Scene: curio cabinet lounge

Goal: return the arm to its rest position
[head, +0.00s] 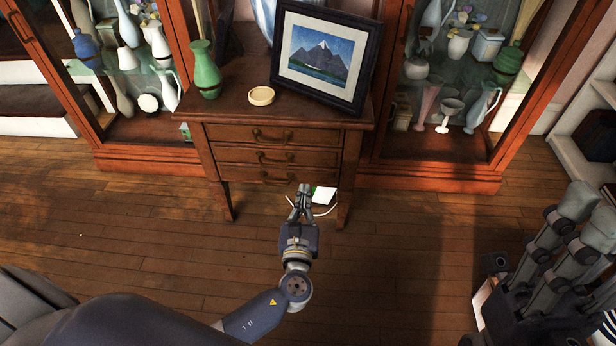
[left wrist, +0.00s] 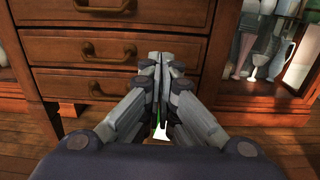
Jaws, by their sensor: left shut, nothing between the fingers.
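My left gripper (head: 304,192) reaches forward from my left arm, in front of the small wooden chest of drawers (head: 272,133). Its fingers are shut together with nothing between them. In the left wrist view the closed fingers (left wrist: 158,62) point at the drawer fronts (left wrist: 85,52); whether the tips touch the chest I cannot tell. My right gripper (head: 560,255) shows large and partly cut off at the lower right of the head view; whether it is open I cannot tell.
On the chest stand a green vase (head: 205,72), a round cream dish (head: 261,96) and a framed mountain picture (head: 322,60). Glass cabinets with fragile vases flank it. A white object (head: 323,195) shows low beside my left fingertips. The wooden floor (head: 180,225) is mostly clear.

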